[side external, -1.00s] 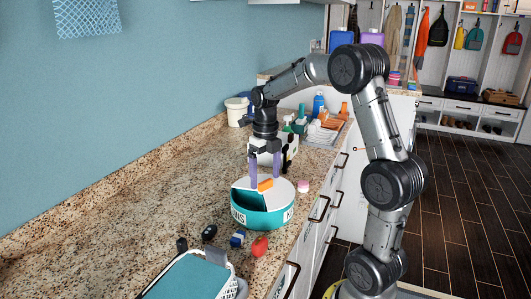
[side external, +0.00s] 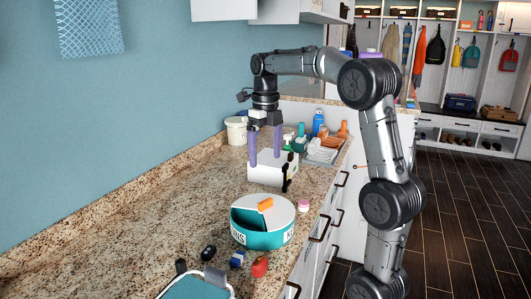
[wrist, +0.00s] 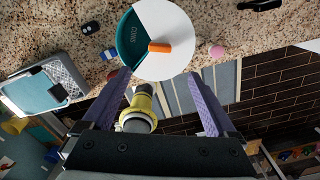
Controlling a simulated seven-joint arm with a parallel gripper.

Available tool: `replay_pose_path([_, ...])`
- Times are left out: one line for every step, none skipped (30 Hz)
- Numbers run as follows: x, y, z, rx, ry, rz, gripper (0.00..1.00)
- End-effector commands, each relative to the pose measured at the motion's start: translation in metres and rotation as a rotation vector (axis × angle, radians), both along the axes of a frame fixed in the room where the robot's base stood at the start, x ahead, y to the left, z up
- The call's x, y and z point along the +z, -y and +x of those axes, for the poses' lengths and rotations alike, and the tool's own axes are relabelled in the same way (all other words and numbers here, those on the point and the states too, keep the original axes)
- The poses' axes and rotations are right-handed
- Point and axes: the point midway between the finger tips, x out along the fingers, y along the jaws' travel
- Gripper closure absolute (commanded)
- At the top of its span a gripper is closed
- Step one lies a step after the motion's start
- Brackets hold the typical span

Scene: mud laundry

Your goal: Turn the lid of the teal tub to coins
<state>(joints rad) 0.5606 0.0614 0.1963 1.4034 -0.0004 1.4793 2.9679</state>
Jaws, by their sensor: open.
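The teal tub (side external: 266,239) stands on the counter with a white lid (side external: 280,211). An orange handle (side external: 265,204) sits on the lid. The lid's wedge-shaped gap is on the left side, above a label whose visible letters read "INS". In the wrist view the gap (wrist: 127,45) shows teal with the word COINS at it, and the orange handle (wrist: 171,48) lies across the white lid. Another label at the tub's right is partly visible. My gripper (side external: 265,158) is open and empty, raised above the tub and apart from the handle.
A white box (side external: 266,171) stands behind the tub. A pink item (side external: 303,205) is at its right; blue (side external: 237,259), red (side external: 260,266) and black (side external: 208,252) small items lie in front. A basket (side external: 198,288) is nearest. The counter to the left is clear.

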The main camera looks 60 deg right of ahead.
Motion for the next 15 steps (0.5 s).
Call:
replay_pose_path([-0.0001,0.0000,0.0000,0.000,0.000,0.000,0.07])
replay_pose_path([-0.0002,0.0000,0.0000,0.000,0.000,0.000,0.13])
replay_pose_path([-0.0002,0.0000,0.0001,0.004,0.000,0.000,0.20])
replay_pose_path([-0.0002,0.0000,0.0001,0.012,0.000,0.000,0.26])
replay_pose_path([-0.0003,0.0000,0.0001,0.027,0.000,0.000,0.31])
replay_pose_path([-0.0003,0.0000,0.0001,0.057,0.001,0.000,0.38])
replay_pose_path([-0.0003,0.0002,0.0002,0.089,0.001,0.000,0.44])
replay_pose_path([-0.0003,0.0003,0.0005,0.129,0.002,-0.002,0.49])
replay_pose_path([-0.0003,0.0008,0.0011,0.194,0.005,-0.004,0.56])
replay_pose_path([-0.0003,0.0014,0.0015,0.253,0.006,-0.007,0.61])
replay_pose_path([-0.0003,0.0021,0.0017,0.316,0.006,-0.011,0.67])
replay_pose_path([-0.0006,0.0032,0.0021,0.406,0.006,-0.017,0.74])
replay_pose_path([-0.0009,0.0042,0.0023,0.477,0.005,-0.021,0.80])
replay_pose_path([-0.0013,0.0051,0.0025,0.548,0.004,-0.026,0.85])
replay_pose_path([-0.0019,0.0065,0.0027,0.642,0.001,-0.033,0.92])
